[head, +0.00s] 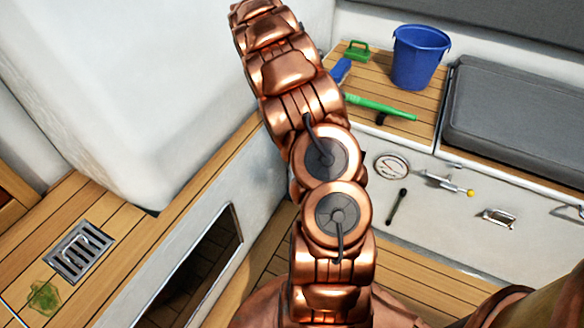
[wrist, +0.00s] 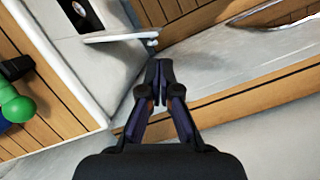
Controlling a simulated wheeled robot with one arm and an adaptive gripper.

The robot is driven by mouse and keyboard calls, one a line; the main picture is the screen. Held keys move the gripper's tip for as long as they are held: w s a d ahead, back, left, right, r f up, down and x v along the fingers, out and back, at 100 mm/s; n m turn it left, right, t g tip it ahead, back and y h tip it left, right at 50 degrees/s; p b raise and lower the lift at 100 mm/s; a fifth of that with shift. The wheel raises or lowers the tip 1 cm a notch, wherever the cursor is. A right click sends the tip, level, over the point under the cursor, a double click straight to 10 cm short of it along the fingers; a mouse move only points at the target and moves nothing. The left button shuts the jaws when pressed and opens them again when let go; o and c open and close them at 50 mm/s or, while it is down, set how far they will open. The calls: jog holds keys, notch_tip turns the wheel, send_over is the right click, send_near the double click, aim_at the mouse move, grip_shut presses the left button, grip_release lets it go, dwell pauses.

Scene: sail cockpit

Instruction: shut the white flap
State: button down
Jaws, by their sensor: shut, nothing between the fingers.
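In the wrist view, a thin white flap (wrist: 122,37) stands out from a pale wall, beside a dark opening (wrist: 82,12). In the head view I cannot make out the flap, and my gripper is out of the frame beyond the top of my arm.
A dark framed opening (head: 195,270) is in the low white wall. A metal grate (head: 80,250) lies on planks at left.

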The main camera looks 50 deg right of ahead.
jog(key=shift+n+y, duration=0.3)
jog(key=shift+n, duration=0.1)
jog(key=d+f+b, duration=0.1)
jog(key=f+b, duration=0.1)
jog(key=f, duration=0.5)
jog(key=d+f+b, duration=0.2)
jog(key=f, duration=0.5)
jog(key=d+f+b, duration=0.1)
jog(key=f+b, duration=0.1)
jog(key=f, duration=0.4)
jog(key=shift+s+d+f, duration=0.15)
jog(key=shift+s+f, duration=0.15)
jog(key=shift+f, duration=0.1)
jog(key=shift+s+r, duration=0.1)
jog(key=shift+s, duration=0.05)
